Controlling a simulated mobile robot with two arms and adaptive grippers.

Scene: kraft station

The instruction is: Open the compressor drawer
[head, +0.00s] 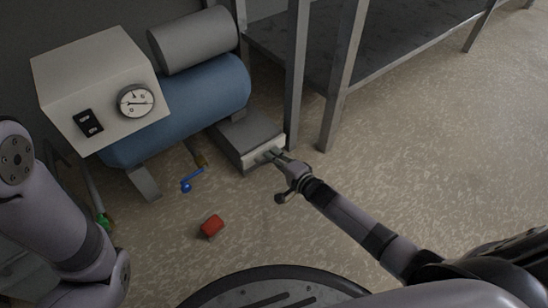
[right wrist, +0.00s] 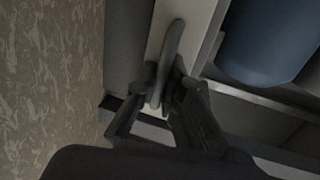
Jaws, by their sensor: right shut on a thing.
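The compressor has a blue tank (head: 185,108) with a beige control box (head: 92,85) and a grey cylinder (head: 195,40) on top. The compressor drawer (head: 262,152) has a pale front and sits low at the right end of the tank, under a grey housing. Its handle (right wrist: 172,52) shows in the right wrist view as a grey bar on the pale front. My right gripper (head: 279,156) is at the drawer front, and in the right wrist view its fingers (right wrist: 160,95) are shut on the handle. How far the drawer stands out is hard to tell. My left gripper is out of view.
A metal shelf (head: 350,60) with upright legs stands just right of the drawer. A red block (head: 212,226) and a blue valve handle (head: 187,185) are low in front of the compressor. The floor (head: 440,150) to the right is clear.

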